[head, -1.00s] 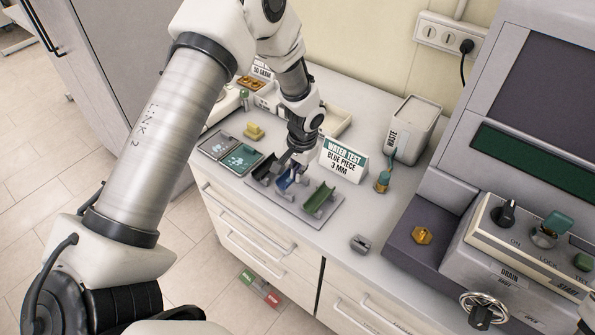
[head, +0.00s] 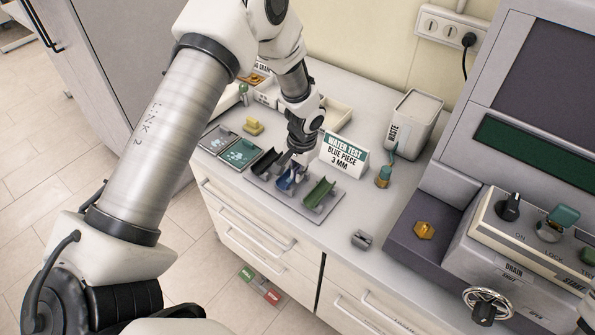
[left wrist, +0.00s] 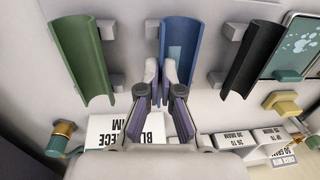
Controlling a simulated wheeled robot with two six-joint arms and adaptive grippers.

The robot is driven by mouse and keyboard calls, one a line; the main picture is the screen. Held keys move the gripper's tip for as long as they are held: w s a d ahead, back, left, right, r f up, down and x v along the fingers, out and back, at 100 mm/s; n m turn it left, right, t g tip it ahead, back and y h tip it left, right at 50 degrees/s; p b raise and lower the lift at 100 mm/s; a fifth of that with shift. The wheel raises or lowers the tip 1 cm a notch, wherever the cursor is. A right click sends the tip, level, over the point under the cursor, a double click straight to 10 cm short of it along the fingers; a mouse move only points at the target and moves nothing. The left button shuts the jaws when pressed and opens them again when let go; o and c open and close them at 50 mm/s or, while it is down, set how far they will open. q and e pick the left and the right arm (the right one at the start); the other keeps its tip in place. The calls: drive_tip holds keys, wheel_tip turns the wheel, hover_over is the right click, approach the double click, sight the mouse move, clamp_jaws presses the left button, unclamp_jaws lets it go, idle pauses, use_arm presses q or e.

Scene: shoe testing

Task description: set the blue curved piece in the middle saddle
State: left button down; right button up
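The blue curved piece (head: 289,180) is at the middle saddle of the grey plate (head: 300,211), between a black curved piece (head: 266,162) and a green one (head: 320,192). In the left wrist view the blue piece (left wrist: 180,40) lies roughly parallel to the green piece (left wrist: 82,60) and the black piece (left wrist: 252,58). My left gripper (left wrist: 161,72) has its fingertips close together, one on each side of the blue piece's left wall near its lower end. The middle saddle is mostly hidden, so I cannot tell whether the piece fully rests in it.
A "Water test, blue piece, 3 mm" sign (head: 343,152) stands just behind the plate. The grey machine (head: 420,262) is at right.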

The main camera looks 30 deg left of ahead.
use_arm(q)
drive_tip(key=shift+f, duration=0.35)
drive_tip(key=c, duration=1.2)
unclamp_jaws()
drive_tip(key=shift+c, duration=0.2)
drive_tip(key=shift+r, duration=0.15)
wheel_tip(320, 180, up, 12)
drive_tip(key=d, duration=0.1)
